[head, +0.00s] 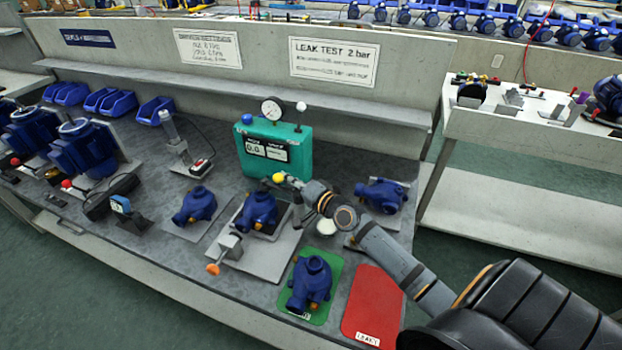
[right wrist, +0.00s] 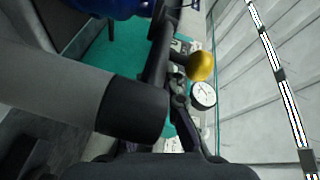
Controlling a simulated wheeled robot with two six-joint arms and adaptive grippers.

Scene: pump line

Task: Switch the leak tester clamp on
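The leak tester is a green box (head: 304,158) with a display and a round gauge (head: 272,109) on top; the gauge also shows in the right wrist view (right wrist: 203,95). In front of it, a blue pump (head: 260,208) sits on a grey plate (head: 277,258) with an orange-tipped handle (head: 213,268). A yellow ball knob (head: 279,178) shows at the tip of my right gripper (head: 291,184); it also shows in the right wrist view (right wrist: 200,66), beside the dark fingers. The clamp's lever is largely hidden by my gripper. Whether the fingers close on it is unclear. My left gripper is out of view.
A green mat (head: 326,269) holding a blue pump (head: 311,283) and an empty red mat (head: 373,303) lie at the front. Other pumps stand left (head: 196,204) and right (head: 383,194). A shelf (head: 250,83) runs behind the tester.

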